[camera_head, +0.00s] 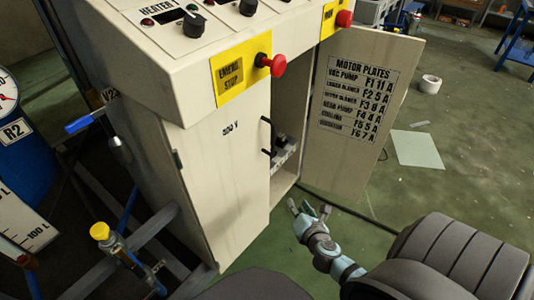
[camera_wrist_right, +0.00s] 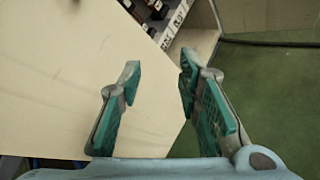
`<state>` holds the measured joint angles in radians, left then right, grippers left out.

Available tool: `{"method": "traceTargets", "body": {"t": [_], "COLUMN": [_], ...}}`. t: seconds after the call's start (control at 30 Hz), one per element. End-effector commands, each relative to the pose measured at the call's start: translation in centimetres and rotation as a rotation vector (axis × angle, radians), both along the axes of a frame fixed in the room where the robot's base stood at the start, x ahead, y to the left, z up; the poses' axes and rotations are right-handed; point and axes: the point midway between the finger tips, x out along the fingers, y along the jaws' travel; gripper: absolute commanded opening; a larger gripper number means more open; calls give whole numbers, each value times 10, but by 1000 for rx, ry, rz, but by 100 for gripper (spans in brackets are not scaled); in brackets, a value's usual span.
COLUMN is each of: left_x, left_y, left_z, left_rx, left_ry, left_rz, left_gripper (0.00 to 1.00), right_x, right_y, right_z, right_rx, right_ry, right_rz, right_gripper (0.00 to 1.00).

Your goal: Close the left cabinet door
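The left cabinet door (camera_head: 228,175) is a pale panel marked 200 V, with a dark handle (camera_head: 267,136) near its right edge. It covers the left part of the cabinet front; I cannot tell if it sits flush. The door also fills much of the left of the right wrist view (camera_wrist_right: 60,70). My right gripper (camera_head: 309,207) is open and empty, low in front of the cabinet opening, right of the door's edge. Its two teal-padded fingers stand apart in the right wrist view (camera_wrist_right: 160,68). My left gripper is not in view.
The right cabinet door (camera_head: 350,150), labelled MOTOR PLATES, stands wide open. Shelves with dark items show in the gap. A red emergency stop knob (camera_head: 275,65) juts out above. A blue drum (camera_head: 25,150) and pipes are at left. Green floor at right is mostly clear.

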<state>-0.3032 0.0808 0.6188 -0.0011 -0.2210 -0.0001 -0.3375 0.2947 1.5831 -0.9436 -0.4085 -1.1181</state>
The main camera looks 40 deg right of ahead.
Motion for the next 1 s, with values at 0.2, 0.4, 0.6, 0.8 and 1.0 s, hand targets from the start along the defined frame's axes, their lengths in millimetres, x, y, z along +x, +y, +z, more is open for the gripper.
{"method": "traceTargets", "body": {"t": [0.2, 0.4, 0.6, 0.8, 1.0], "left_x": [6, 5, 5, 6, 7], "left_y": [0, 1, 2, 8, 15], "left_z": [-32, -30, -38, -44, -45], "left_rx": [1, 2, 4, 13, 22], "left_ry": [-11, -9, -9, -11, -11], "left_rz": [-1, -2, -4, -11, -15], "left_gripper": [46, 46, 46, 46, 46], "right_x": [46, 81, 138, 171, 180], "right_y": [12, 1, -19, -31, -35], "right_z": [133, 142, 140, 139, 140], "right_rx": [-715, -742, -737, -735, -734], "right_ry": [-150, -154, -154, -152, -151], "right_rz": [201, 203, 203, 205, 207], "right_gripper": [31, 31, 31, 31, 31]}}
